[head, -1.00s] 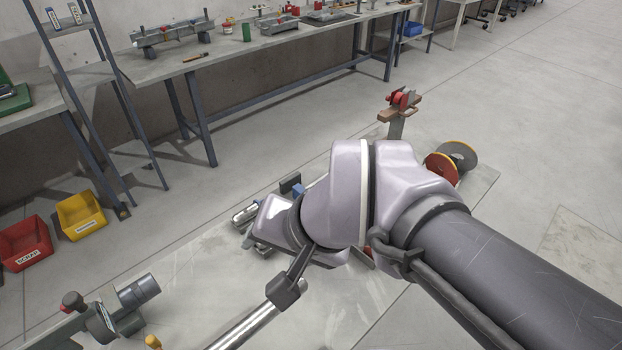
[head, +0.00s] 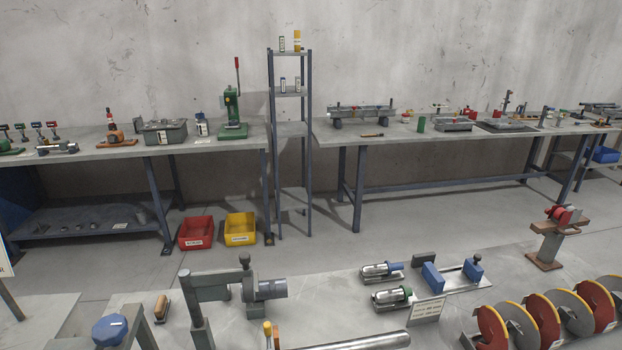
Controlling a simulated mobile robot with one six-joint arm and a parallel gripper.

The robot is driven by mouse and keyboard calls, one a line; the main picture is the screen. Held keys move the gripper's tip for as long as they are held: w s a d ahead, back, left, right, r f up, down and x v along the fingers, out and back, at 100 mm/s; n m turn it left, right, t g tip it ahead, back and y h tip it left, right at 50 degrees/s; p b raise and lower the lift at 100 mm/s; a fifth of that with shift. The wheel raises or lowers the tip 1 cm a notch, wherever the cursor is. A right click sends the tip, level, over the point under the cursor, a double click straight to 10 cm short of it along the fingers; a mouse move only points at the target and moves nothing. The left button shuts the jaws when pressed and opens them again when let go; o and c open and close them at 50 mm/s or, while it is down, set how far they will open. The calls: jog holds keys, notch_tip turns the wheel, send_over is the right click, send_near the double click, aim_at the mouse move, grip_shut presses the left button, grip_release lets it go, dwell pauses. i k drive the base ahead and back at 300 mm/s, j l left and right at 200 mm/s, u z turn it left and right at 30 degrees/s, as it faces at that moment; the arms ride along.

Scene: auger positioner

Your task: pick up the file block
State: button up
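A small wooden block with a dark side (head: 161,307) lies on the near grey table at the lower left, left of a grey clamp-like fixture (head: 238,288). It may be the file block, but it is too small to be sure. A slim tool with a brown handle (head: 372,135) lies on the back bench, in front of a long grey fixture. My gripper is not in view, so I cannot see what it holds or whether it is open.
Two silver cylindrical units (head: 391,297) and blue blocks (head: 432,278) sit on the near table. Red and yellow-edged discs (head: 540,325) stand at the right. A red bin (head: 196,232) and a yellow bin (head: 240,229) are on the floor. Open floor lies before the back benches.

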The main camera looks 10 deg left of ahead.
aim_at(162, 305)
jog(key=u, duration=1.65)
jog(key=z, duration=1.05)
jog(key=j+u, duration=0.1)
jog(key=j, duration=0.3)
jog(key=i+j, duration=0.15)
jog(key=j, duration=0.25)
jog(key=j+u, duration=0.15)
jog(key=j, duration=0.25)
jog(key=i+j+u, duration=0.1)
jog(key=j, duration=0.25)
jog(key=i+j+u, duration=0.1)
jog(key=j, duration=0.3)
jog(key=i+j, duration=0.2)
jog(key=j, duration=0.15)
jog(key=u, duration=0.05)
